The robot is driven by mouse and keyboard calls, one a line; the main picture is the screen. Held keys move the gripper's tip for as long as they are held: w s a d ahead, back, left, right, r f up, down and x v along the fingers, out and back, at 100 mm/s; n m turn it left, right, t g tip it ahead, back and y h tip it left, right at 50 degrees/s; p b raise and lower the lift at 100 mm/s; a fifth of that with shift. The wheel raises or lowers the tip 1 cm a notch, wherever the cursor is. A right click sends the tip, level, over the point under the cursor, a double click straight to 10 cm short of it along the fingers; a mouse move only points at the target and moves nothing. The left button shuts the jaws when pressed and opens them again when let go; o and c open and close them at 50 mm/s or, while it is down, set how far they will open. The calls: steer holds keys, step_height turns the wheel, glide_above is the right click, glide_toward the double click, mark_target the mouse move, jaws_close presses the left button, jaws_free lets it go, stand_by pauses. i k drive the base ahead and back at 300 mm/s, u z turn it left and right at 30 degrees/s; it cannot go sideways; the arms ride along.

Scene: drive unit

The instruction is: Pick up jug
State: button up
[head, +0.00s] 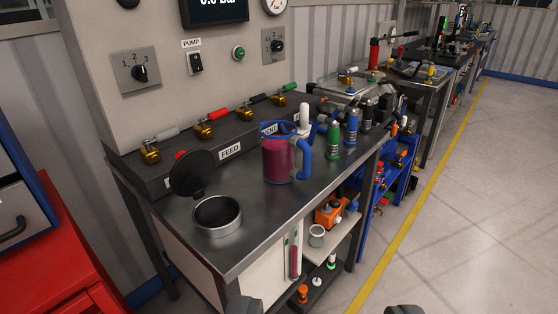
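The jug (278,158) is clear with a blue rim and a blue handle on its right side, and it holds magenta liquid. It stands upright on the dark metal bench top (250,252), right of the bench's middle. My gripper (325,309) shows only as two grey fingertips at the bottom edge, set wide apart. It is open, with nothing visible between the tips, and is well short of the jug.
An open metal pot (217,217) with a raised black lid stands left of the jug. Green and blue bottles (334,139) stand close on its right. A valve manifold (228,138) runs behind. Shelves with parts lie below the bench; clear floor (470,220) is at right.

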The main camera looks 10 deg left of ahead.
mark_target(280, 141)
steer(key=u, duration=0.05)
steer(key=i, duration=1)
steer(key=z, duration=0.05)
